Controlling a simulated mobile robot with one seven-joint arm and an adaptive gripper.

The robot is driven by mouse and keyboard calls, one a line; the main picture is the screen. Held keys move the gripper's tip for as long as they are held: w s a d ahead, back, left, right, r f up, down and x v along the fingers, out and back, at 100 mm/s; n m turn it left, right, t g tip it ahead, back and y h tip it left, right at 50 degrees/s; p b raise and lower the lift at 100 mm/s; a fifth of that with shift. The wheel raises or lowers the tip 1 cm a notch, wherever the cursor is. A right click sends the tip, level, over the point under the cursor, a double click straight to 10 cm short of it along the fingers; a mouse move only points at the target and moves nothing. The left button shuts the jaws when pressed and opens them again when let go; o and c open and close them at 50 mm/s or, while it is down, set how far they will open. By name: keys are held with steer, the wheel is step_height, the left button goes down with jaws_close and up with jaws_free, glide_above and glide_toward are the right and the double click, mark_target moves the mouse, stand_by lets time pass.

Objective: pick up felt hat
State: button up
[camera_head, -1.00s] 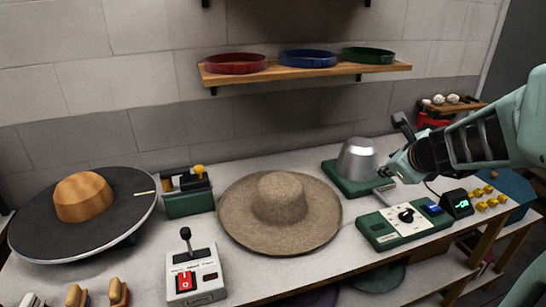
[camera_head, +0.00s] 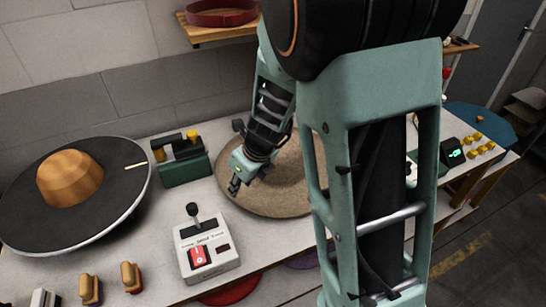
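The felt hat (camera_head: 270,196) is tan with a wide brim and lies on the white table. Its right part and most of its crown are hidden behind my arm. My gripper (camera_head: 235,186) points down at the hat's left brim, at or just over the edge. Its fingers look small and close together, and I cannot tell whether they are open, shut or touching the brim.
A black disc with a wooden block (camera_head: 70,178) stands at the left. A green device with yellow knobs (camera_head: 181,160) is behind the hat's left side. A white lever box with a red switch (camera_head: 206,246) stands in front. Brushes (camera_head: 131,277) lie near the front edge.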

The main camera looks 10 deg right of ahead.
mark_target(232, 198)
steer(key=b+x, duration=0.1)
steer(key=x, duration=0.2)
steer(key=shift+w+f, duration=0.1)
steer(key=shift+f, duration=0.1)
steer(key=b+x, duration=0.1)
steer(key=x, duration=0.1)
steer(key=a+x, duration=0.1)
steer(key=x, duration=0.2)
steer(key=shift+b, duration=0.4)
jaws_close()
